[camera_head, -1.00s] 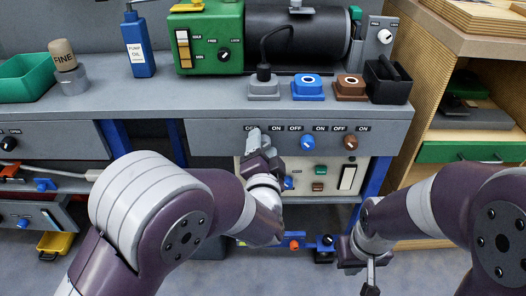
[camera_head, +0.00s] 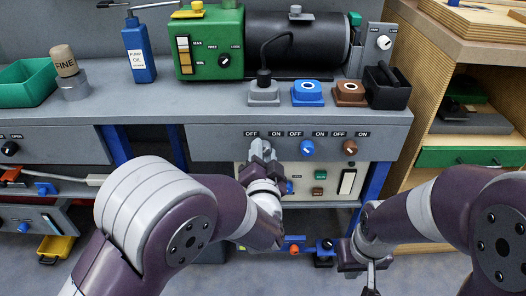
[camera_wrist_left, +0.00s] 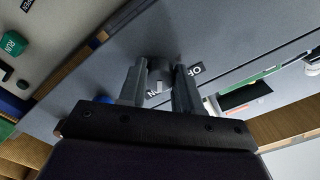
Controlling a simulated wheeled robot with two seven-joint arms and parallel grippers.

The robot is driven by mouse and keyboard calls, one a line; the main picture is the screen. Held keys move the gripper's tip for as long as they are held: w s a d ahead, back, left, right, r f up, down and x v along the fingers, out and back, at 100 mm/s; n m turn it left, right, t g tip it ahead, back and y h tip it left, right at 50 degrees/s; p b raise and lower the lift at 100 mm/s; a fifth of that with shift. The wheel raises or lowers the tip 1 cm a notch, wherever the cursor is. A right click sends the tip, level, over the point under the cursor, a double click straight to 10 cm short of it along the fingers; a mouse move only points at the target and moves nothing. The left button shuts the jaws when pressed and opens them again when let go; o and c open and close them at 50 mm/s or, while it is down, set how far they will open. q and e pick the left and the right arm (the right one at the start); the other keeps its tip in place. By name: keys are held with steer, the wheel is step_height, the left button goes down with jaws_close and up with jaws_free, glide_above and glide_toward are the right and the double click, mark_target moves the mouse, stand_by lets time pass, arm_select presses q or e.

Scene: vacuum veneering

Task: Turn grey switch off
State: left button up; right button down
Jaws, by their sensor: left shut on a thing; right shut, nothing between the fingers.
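The grey switch (camera_wrist_left: 160,70) is a round knob on the grey front panel (camera_head: 215,140), between the two fingers of my left gripper (camera_wrist_left: 160,88) in the left wrist view. A small pale mark shows on the knob near the ON label; its exact direction is hard to tell. In the head view my left gripper (camera_head: 262,150) covers the knob below the leftmost OFF and ON labels. The gripper is shut on the knob. My right gripper (camera_head: 370,284) is shut and empty, low at the right, away from the panel.
A blue knob (camera_head: 307,148) and a brown knob (camera_head: 350,148) sit to the right on the same panel. Grey, blue (camera_head: 307,92) and brown sockets stand on the bench above. A lower cream panel (camera_head: 330,180) has several buttons and a white rocker.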

arm_select(q)
steer(key=n, duration=0.7)
steer(key=shift+f, duration=0.1)
steer(key=n, duration=0.4)
steer(key=shift+d+n+b, duration=0.1)
steer(key=shift+n+b, duration=0.95)
steer(key=shift+n, duration=1.25)
steer(key=o, duration=1)
steer(key=shift+o, duration=0.2)
steer(key=shift+s, duration=0.1)
steer(key=s+p, duration=0.4)
steer(key=s, duration=0.8)
steer(key=shift+s+p, duration=0.25)
steer(key=shift+p, duration=0.05)
